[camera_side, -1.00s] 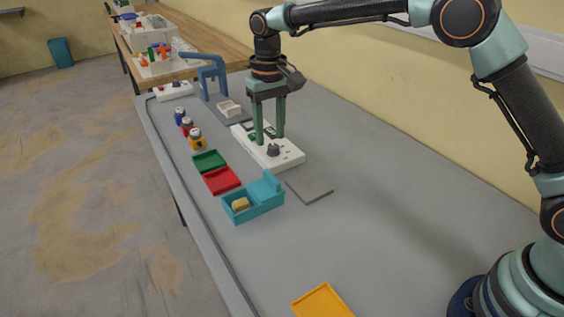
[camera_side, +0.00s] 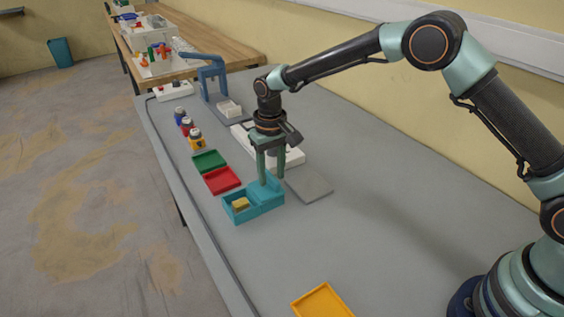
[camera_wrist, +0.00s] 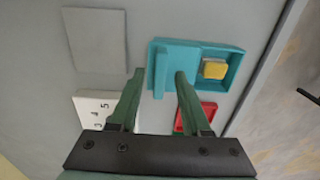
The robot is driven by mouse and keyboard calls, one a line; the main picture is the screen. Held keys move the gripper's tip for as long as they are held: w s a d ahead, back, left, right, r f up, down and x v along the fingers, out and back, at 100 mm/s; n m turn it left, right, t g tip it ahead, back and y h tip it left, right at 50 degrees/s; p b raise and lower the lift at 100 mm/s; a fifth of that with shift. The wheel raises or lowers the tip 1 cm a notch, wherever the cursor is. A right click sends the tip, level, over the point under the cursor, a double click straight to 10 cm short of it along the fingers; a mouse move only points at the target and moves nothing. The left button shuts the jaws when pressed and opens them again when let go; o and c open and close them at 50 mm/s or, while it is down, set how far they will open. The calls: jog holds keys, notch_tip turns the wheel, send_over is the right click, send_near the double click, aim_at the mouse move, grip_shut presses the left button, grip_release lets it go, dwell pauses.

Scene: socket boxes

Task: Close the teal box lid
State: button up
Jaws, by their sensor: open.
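The teal box (camera_side: 262,209) stands on the grey table with a yellow block (camera_side: 240,203) in its open compartment. The box's rim (camera_wrist: 222,46) and the yellow block (camera_wrist: 215,68) show there too. My gripper (camera_side: 272,181) is open and over the lid end of the box.
A red tray (camera_side: 222,180) and a green tray (camera_side: 209,161) lie beyond the box. A grey plate (camera_side: 312,185) lies flat to its right, and a white panel (camera_side: 293,157) is behind my gripper. A yellow tray (camera_side: 323,302) lies in front; the table between is clear.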

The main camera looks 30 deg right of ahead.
grip_shut()
jog(key=shift+r, duration=0.1)
dwell(1.2)
